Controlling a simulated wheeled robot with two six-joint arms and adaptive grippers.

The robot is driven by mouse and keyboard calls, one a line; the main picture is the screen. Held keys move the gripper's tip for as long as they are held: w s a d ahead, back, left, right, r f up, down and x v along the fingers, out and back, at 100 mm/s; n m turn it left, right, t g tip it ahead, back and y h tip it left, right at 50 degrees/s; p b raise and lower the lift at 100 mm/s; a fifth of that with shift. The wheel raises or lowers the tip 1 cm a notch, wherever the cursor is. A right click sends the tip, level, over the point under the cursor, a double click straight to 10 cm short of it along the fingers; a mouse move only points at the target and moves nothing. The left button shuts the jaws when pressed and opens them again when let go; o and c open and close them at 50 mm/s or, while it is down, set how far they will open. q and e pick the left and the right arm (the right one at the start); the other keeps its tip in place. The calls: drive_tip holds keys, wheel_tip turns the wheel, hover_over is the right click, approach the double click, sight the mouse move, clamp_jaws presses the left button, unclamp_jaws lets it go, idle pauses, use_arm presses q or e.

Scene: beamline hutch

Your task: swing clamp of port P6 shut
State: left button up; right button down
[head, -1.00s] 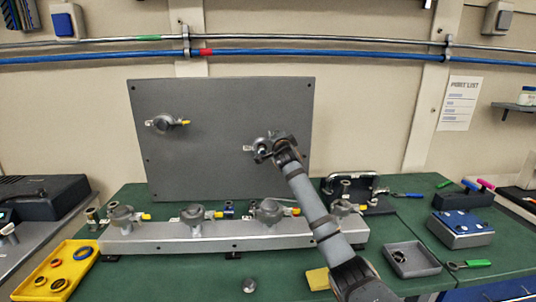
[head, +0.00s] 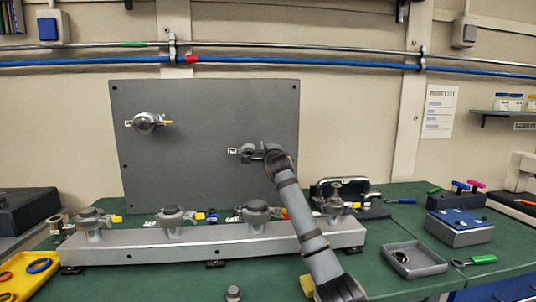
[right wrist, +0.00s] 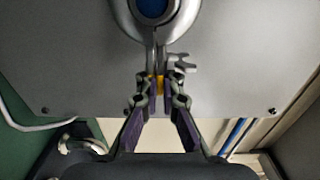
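A grey panel (head: 205,115) stands upright at the back of the bench and carries two round clamped ports. The right-hand port's clamp (head: 246,150) has a small label on its left, too small to read. My right gripper (head: 268,152) is at the right side of this clamp, partly hidden by my own wrist. In the right wrist view, the clamp with a blue centre (right wrist: 154,8) is at the top. There the fingers of my right gripper (right wrist: 158,87) are closed around a yellow-tipped clamp part (right wrist: 157,84). My left gripper is out of view.
The left-hand port (head: 146,123) has a yellow tip. Below the panel, a grey rail (head: 200,243) carries several clamped ports. A grey tray (head: 413,260), a blue-topped box (head: 460,222) and a yellow tray (head: 15,285) stand nearby. The air before the panel's left half is clear.

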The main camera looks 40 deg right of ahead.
drive_tip(key=shift+f, duration=0.2)
drive_tip(key=c, duration=1.5)
unclamp_jaws()
drive_tip(key=shift+r, duration=0.1)
drive_tip(key=shift+s, duration=0.15)
drive_tip(key=v, duration=1.1)
drive_tip(key=shift+s+a, duration=0.2)
drive_tip(key=shift+s, duration=0.15)
